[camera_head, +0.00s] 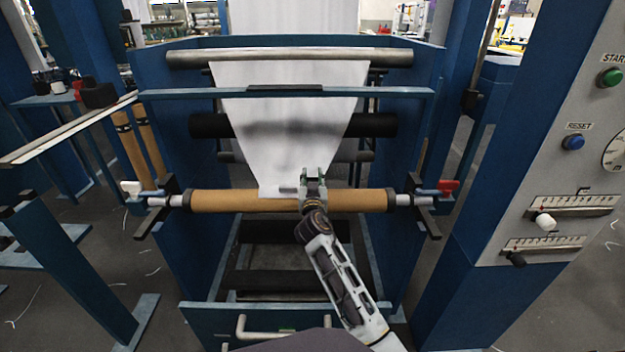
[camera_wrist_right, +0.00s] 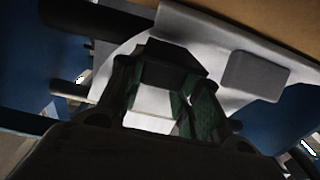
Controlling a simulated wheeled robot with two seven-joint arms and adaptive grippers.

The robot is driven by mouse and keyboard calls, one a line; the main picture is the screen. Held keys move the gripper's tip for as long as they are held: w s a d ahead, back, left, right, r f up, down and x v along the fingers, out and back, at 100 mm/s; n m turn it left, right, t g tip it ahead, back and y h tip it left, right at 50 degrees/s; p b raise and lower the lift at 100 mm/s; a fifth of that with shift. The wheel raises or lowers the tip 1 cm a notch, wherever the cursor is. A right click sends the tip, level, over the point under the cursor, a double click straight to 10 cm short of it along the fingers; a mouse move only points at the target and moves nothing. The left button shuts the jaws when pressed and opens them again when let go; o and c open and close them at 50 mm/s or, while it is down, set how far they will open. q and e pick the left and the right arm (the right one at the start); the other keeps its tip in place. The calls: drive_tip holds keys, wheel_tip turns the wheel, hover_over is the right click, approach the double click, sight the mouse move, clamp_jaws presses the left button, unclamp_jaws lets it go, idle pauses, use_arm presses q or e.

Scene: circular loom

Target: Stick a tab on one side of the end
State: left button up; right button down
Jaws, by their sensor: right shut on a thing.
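The white sheet (camera_head: 285,110) hangs from the upper metal roller and narrows to its lower end (camera_head: 275,187) over the brown cardboard roll (camera_head: 240,201). A small grey tab (camera_head: 288,190) lies on that end, left of my right gripper (camera_head: 313,179). In the right wrist view the grey tab (camera_wrist_right: 254,76) lies flat on the sheet, near the brown roll (camera_wrist_right: 270,18). My right gripper (camera_wrist_right: 168,75) is at the right side of the sheet's end, shut on what looks like a dark tab, mostly hidden by the fingers. My left gripper is not in view.
Blue frame walls stand on both sides of the roll, with a blue crossbar (camera_head: 280,92) above it. A red clamp handle (camera_head: 448,186) is at right and a white one (camera_head: 131,188) at left. A control panel (camera_head: 575,150) stands far right.

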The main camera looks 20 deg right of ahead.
drive_tip(key=shift+f+b, duration=0.5)
drive_tip(key=shift+b, duration=0.05)
idle(0.6)
drive_tip(key=c, duration=0.9)
unclamp_jaws()
drive_tip(key=shift+c, duration=0.2)
drive_tip(key=shift+r, duration=0.1)
drive_tip(key=shift+r, duration=4.9)
